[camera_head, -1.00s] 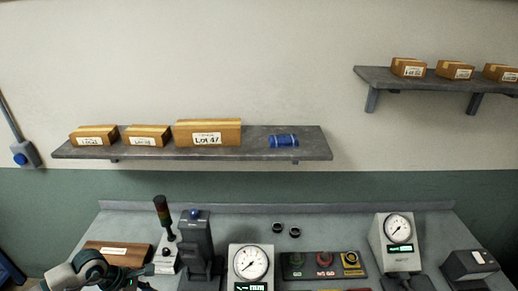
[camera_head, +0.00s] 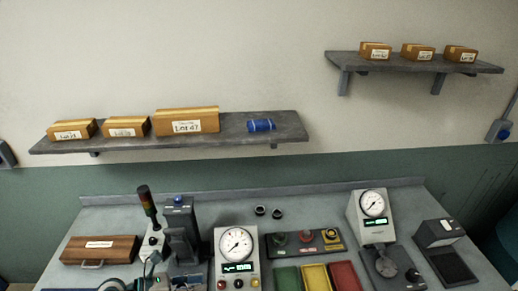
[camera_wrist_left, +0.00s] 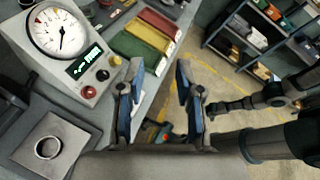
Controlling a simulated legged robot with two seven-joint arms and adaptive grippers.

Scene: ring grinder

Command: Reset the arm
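My left gripper (camera_wrist_left: 160,66) is open in the left wrist view, with two blue-edged fingers apart and nothing between them. It is over the bench's front edge, beside a gauge unit (camera_wrist_left: 62,42) and a metal ring (camera_wrist_left: 47,147) on a square plate. In the head view only a small part of my left arm (camera_head: 125,286) shows at the bottom edge, and its fingers cannot be made out there. Dark arm links (camera_wrist_left: 275,97) show at the right of the wrist view. My right gripper cannot be made out in either view.
Shelves with boxes hang above. Floor and a rack (camera_wrist_left: 262,35) lie beyond the bench.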

